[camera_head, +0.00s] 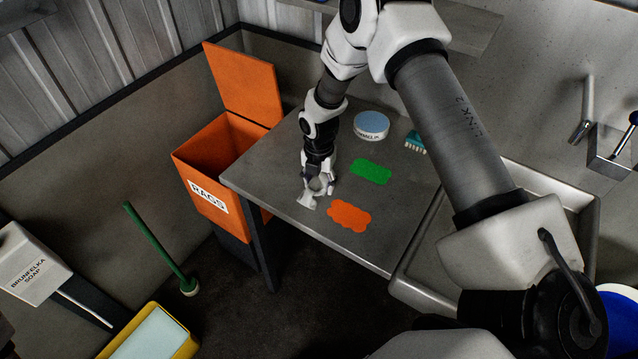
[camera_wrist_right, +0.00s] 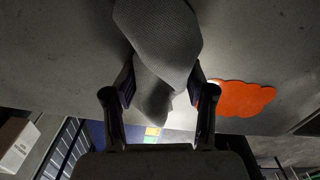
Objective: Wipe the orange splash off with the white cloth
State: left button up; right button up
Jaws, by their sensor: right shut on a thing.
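The orange splash (camera_head: 350,215) lies flat on the grey table (camera_head: 290,150) near its front edge. It also shows in the right wrist view (camera_wrist_right: 242,98), to the right of the fingers. The white cloth (camera_head: 309,201) is bunched in my right gripper (camera_head: 318,184), just left of the splash and apart from it. In the right wrist view the cloth (camera_wrist_right: 160,45) looks grey and sits between the two fingers, which are shut on it. I cannot tell whether the cloth touches the table. My left gripper is not in view.
A green splash (camera_head: 370,171) lies behind the orange one. A round tin (camera_head: 371,125) and a teal brush (camera_head: 415,142) stand farther back. An open orange rags bin (camera_head: 205,208) is at the table's left. A sink (camera_head: 415,285) adjoins the right side.

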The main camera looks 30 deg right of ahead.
jog(key=r+p, duration=0.2)
jog(key=r, duration=0.1)
jog(key=shift+w+r+p, duration=0.2)
jog(key=shift+w+p, duration=0.05)
jog(key=shift+p, duration=0.15)
grip_shut()
notch_tip(320, 180, up, 8)
jog(key=p, duration=0.5)
jog(key=shift+s, duration=0.1)
